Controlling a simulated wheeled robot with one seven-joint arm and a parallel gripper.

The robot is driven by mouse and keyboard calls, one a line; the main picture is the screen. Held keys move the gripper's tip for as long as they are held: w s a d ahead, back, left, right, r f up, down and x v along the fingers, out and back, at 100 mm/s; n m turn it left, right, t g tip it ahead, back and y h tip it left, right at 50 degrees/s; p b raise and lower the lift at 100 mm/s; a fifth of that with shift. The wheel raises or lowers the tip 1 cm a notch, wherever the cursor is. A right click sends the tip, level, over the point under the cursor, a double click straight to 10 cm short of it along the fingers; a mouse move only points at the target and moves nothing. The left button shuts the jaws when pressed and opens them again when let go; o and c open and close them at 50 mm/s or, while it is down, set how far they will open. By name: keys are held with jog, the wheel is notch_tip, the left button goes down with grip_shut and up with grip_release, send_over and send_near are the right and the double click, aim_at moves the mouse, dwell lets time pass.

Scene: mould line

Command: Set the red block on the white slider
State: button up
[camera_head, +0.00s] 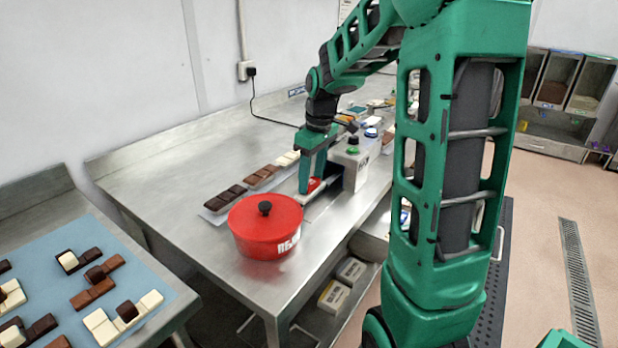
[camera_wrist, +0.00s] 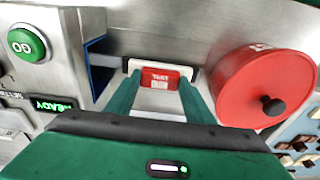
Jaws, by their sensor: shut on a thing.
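The red block (camera_wrist: 160,76), with white lettering on it, is between the two green fingers of my gripper (camera_wrist: 160,84) in the wrist view. My gripper is shut on it. In the head view the red block (camera_head: 314,184) shows beside the finger of my gripper (camera_head: 306,186), low over the table. The white slider (camera_wrist: 191,74) shows as a pale strip behind and beside the block, in front of the machine's opening. The block covers its middle, and I cannot tell whether the two touch.
A red lidded pot (camera_head: 266,228) is close on the other side. Chocolate bars (camera_head: 262,175) lie behind on the steel table (camera_head: 165,170).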

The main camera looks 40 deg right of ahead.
jog(key=o, duration=1.1)
notch_tip(320, 180, up, 11)
jog(key=s, duration=0.1)
jog(key=shift+d+f, duration=0.2)
jog(key=shift+s, duration=0.1)
jog(key=s+a+f+m, duration=0.1)
jog(key=s+f+m, duration=0.2)
jog(key=s, duration=0.6)
jog(key=s+a+f+m, duration=0.1)
jog(key=s+f+m, duration=0.3)
jog(key=s, duration=0.5)
jog(key=s+a+f+m+g, duration=0.1)
jog(key=s+f+m, duration=0.2)
jog(key=s, duration=0.6)
jog(key=shift+a+f, duration=0.15)
jog(key=shift+f, duration=0.35)
